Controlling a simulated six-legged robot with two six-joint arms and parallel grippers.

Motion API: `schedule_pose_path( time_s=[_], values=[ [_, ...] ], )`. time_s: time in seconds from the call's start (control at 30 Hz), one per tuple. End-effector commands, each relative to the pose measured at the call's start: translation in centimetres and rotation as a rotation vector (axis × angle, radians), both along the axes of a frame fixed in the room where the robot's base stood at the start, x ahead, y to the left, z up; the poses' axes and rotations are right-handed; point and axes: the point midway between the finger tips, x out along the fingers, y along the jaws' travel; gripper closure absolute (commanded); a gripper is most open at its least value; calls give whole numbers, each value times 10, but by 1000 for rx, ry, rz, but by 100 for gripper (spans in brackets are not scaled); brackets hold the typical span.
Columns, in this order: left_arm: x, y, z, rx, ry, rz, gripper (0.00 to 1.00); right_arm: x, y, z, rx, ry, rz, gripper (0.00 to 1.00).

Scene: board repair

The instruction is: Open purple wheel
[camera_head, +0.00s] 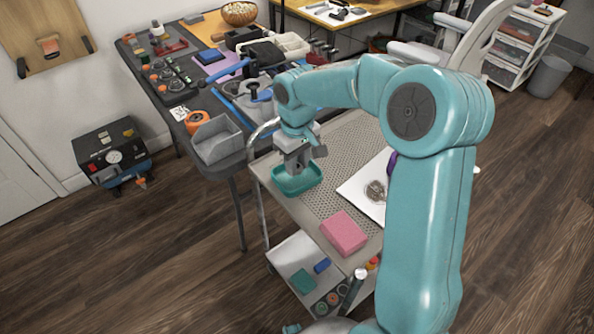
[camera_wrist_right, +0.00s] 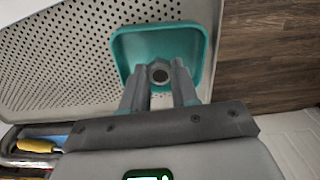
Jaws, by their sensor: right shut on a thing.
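A purple thing (camera_head: 391,163), maybe the purple wheel, shows only in part behind my right arm, at the white sheet's far edge. My right gripper (camera_head: 300,160) points down over a teal tray (camera_head: 298,188) on the perforated cart top. In the wrist view my right gripper (camera_wrist_right: 160,80) is shut on a small grey nut-like piece (camera_wrist_right: 160,69) with a dark round centre, above the same teal tray (camera_wrist_right: 160,40). I cannot tell whether the piece touches the tray. My left gripper is not in view.
A pink block (camera_head: 344,233) lies on the cart (camera_head: 335,165) near its front. A white sheet (camera_head: 362,198) bears a round metal part (camera_head: 375,190). A crowded workbench (camera_head: 150,85) with a grey bin (camera_head: 217,138) stands left of the cart. Wooden floor is clear in front.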

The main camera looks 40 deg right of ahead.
Motion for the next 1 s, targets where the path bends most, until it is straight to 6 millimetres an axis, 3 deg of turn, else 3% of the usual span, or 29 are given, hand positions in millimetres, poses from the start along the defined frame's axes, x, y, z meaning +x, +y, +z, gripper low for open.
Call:
schedule_pose_path(
  time_s=[0.03, 0.17, 0.57, 0.6, 0.63, 1.0],
  values=[
    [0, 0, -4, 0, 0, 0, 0, 0, 0, -12, 1, 4, 0, 100],
    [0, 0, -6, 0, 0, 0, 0, 0, 0, -27, 0, 2, 0, 100],
    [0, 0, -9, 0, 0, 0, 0, 0, 0, -32, 0, 1, 0, 100],
    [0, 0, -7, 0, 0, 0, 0, 0, 0, -30, 0, 1, 0, 58],
    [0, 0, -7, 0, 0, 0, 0, 0, 0, -30, 0, 1, 0, 49],
    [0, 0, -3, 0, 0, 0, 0, 0, 0, -23, -1, 0, 0, 46]
  ],
)
